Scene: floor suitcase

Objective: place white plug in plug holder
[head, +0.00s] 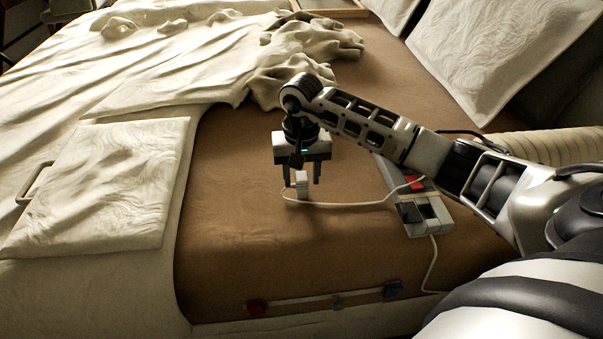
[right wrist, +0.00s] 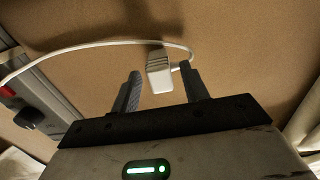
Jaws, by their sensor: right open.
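The white plug (head: 302,187) stands on the brown bed surface, with its white cord running right. In the right wrist view the plug (right wrist: 159,76) shows between the two finger tips, with gaps on both sides. My right gripper (head: 301,182) points down over it, open, with a finger on each side; it also shows in the right wrist view (right wrist: 160,70). A grey strip (head: 432,227) with a red switch and dark sockets lies to the right, and looks like the plug holder. My left gripper is not in view.
A thin bar (head: 318,299) with red and blue ends lies near the bed's front edge. A pale closed suitcase-like panel (head: 100,185) is at left. Rumpled bedding (head: 305,55) lies behind, pillows (head: 505,50) at upper right. Brown surface left of the plug is clear.

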